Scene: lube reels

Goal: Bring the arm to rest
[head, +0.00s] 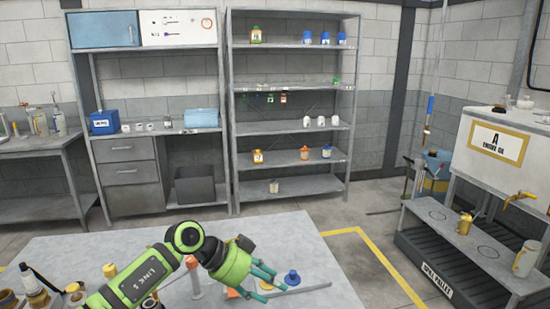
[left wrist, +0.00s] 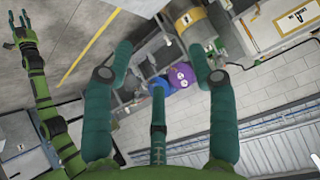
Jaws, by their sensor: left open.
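My left arm (head: 140,280), green and black, reaches in from the lower left over the grey table. Its left gripper (head: 270,284) has teal fingers spread apart and empty, above or beside a blue-topped item (head: 292,278) on the table; I cannot tell whether they touch. In the left wrist view the left gripper (left wrist: 159,60) shows its fingers apart with nothing between the tips. My right gripper (left wrist: 22,28) shows small at the upper left of that view, its fingers spread; it is outside the head view.
The grey table (head: 100,245) holds bottles (head: 38,290) at the left and an orange item (head: 233,292) near the gripper. Behind stand the shelf rack (head: 292,188) and cabinet (head: 130,175). The oil tank (head: 500,145) stands right.

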